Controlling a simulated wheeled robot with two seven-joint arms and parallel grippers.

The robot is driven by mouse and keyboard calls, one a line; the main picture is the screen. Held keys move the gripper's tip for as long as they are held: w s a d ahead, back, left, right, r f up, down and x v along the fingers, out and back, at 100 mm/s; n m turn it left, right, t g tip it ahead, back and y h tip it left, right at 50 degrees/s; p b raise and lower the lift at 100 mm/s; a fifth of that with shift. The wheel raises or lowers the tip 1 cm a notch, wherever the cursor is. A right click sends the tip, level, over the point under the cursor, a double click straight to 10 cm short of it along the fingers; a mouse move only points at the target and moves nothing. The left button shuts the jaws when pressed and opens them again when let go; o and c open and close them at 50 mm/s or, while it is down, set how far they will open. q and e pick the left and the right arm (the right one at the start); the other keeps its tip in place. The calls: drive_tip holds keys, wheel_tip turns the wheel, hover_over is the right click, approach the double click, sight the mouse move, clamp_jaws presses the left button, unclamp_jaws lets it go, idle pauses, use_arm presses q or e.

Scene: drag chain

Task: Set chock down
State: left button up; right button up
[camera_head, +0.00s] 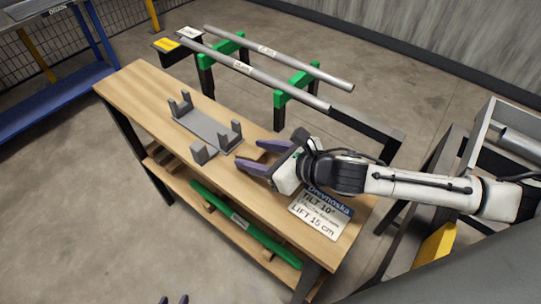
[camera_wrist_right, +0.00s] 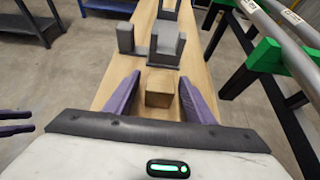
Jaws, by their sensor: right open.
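The chock is a small wooden block (camera_wrist_right: 158,88). In the right wrist view it sits on the wooden bench top between the fingertips of my right gripper (camera_wrist_right: 158,92), with gaps on both sides. My right gripper's purple fingers are open around it, low over the bench in the head view (camera_head: 249,153). The chock is hard to make out there against the wood. A grey fixture with upright posts (camera_head: 205,128) is just beyond the chock.
A sign (camera_head: 320,210) lies at the bench's near end, below my right arm. Grey pipes (camera_head: 270,72) rest on green supports (camera_head: 297,88) behind the bench. A green bar (camera_head: 240,221) lies on the lower shelf (camera_head: 180,176). The far bench end is clear.

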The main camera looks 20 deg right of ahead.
drive_tip(key=v, duration=1.1)
drive_tip(key=shift+s+d+r, duration=0.15)
drive_tip(key=shift+s+r, duration=0.05)
drive_tip(key=shift+s, duration=0.15)
drive_tip(key=shift+f, duration=0.1)
